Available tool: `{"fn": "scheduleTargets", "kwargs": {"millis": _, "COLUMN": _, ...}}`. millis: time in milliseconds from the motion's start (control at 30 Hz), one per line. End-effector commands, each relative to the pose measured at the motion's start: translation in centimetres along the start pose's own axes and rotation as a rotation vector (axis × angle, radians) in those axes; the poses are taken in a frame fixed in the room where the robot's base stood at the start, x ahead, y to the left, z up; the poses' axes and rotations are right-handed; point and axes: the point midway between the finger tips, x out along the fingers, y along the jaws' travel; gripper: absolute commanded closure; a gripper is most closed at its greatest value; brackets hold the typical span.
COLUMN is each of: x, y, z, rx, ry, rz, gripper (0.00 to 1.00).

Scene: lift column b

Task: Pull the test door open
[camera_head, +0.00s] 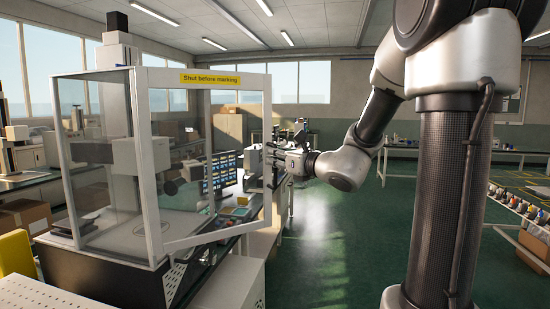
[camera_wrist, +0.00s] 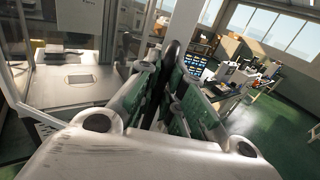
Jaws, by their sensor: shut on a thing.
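The test door (camera_head: 206,243) is a clear panel in a pale frame, with a yellow "Shut before marking" label on its top rail. It belongs to the glazed machine enclosure (camera_head: 100,77) at the left and appears to stand ajar, its far edge out to the right. My gripper (camera_head: 273,158) is at that far edge, about halfway up. In the wrist view my gripper (camera_wrist: 172,72) has its green-padded fingers closed around a dark upright bar (camera_wrist: 180,48), which looks like the door's handle. The lower part of the bar is hidden between the fingers.
Inside the enclosure a flat plate (camera_wrist: 80,80) shows on the floor. A bench with small coloured bins (camera_head: 236,212) stands behind the door. Green floor (camera_head: 325,255) is clear to the right of the door. A shelf of parts (camera_head: 520,210) stands at the far right.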

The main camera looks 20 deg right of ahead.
Motion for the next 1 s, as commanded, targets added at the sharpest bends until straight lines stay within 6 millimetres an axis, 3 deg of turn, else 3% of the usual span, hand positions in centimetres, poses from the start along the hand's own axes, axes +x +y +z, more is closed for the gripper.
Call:
{"fn": "scheduleTargets", "kwargs": {"millis": 33, "x": 0.1, "y": -0.1, "z": 0.6, "rx": -0.004, "ry": -0.013, "rz": -0.002, "gripper": 1.00}}
{"fn": "scheduleTargets", "kwargs": {"millis": 67, "x": 0.1, "y": -0.1, "z": 0.6, "rx": -0.004, "ry": -0.013, "rz": -0.002, "gripper": 0.87}}
{"fn": "scheduleTargets", "kwargs": {"millis": 167, "x": 0.1, "y": -0.1, "z": 0.6, "rx": -0.004, "ry": -0.013, "rz": -0.002, "gripper": 0.69}}
{"fn": "scheduleTargets", "kwargs": {"millis": 567, "x": -0.5, "y": -0.1, "z": 0.3, "rx": -0.002, "ry": -0.006, "rz": -0.002, "gripper": 0.69}}
{"fn": "scheduleTargets", "kwargs": {"millis": 667, "x": -1.8, "y": -0.2, "z": 0.2, "rx": -0.002, "ry": -0.005, "rz": -0.005, "gripper": 0.69}}
{"fn": "scheduleTargets", "kwargs": {"millis": 1000, "x": -9.2, "y": -0.2, "z": 0.3, "rx": -0.004, "ry": -0.008, "rz": -0.008, "gripper": 0.69}}
